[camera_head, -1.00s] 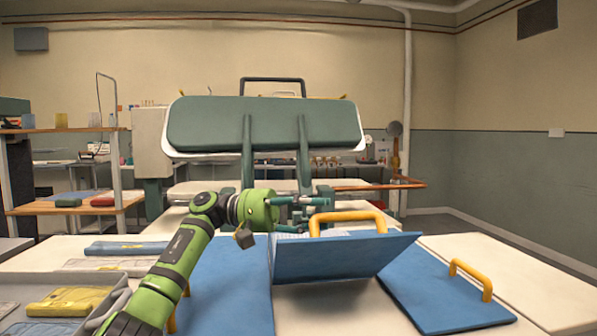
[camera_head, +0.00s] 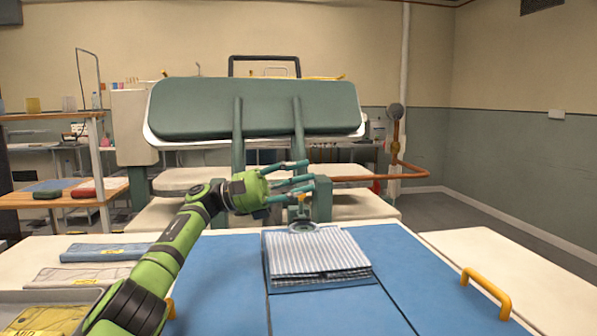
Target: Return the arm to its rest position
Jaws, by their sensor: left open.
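My left arm comes in from the lower left, green with dark joints. Its left gripper (camera_head: 306,176) is open, with teal fingers pointing right, and I see nothing between them. It appears above and behind a folded grey-and-white striped garment (camera_head: 318,255), apart from it. The garment lies on the middle of a blue folding board (camera_head: 215,280), its collar at the far end. A small yellow part shows just under the fingers; I cannot tell what it belongs to. My right gripper is not in view.
A large green-padded press (camera_head: 255,108) stands behind the table. A yellow handle (camera_head: 487,291) rises from the board's right side. Folded garments (camera_head: 100,252) and a grey tray (camera_head: 60,296) are at the left. The white table (camera_head: 490,250) is clear at the right.

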